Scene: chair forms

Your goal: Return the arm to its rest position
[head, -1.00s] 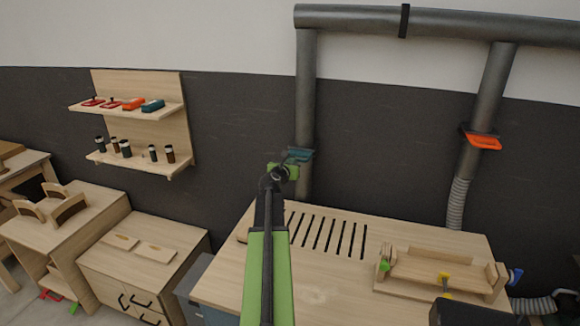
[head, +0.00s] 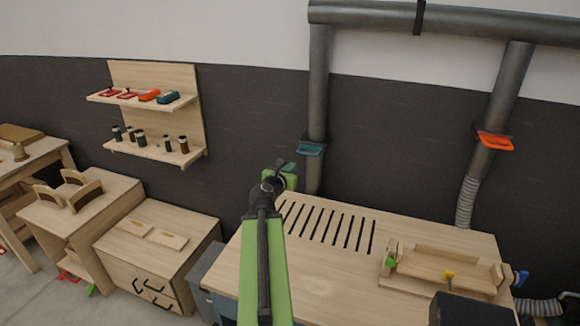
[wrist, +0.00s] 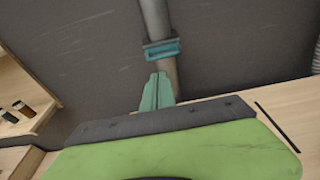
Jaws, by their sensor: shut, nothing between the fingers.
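My gripper shows in the wrist view (wrist: 157,92) as two teal fingers pressed together, with nothing between them. In the head view my green and black arm reaches up over the left part of the slotted workbench (head: 350,275). The end of the arm (head: 285,172) is high there, in front of the dark wall, and the fingers are small and partly hidden by the wrist. The fingers point toward the grey duct pipe with a teal gate handle (head: 311,149), which also shows in the wrist view (wrist: 162,48). The gripper appears apart from it.
A wooden jig (head: 440,265) lies on the bench's right side. A second pipe has an orange gate handle (head: 495,142). A wall shelf (head: 160,105) with tools and jars hangs at left, above a drawer cabinet (head: 120,258). The bench's slotted part is clear.

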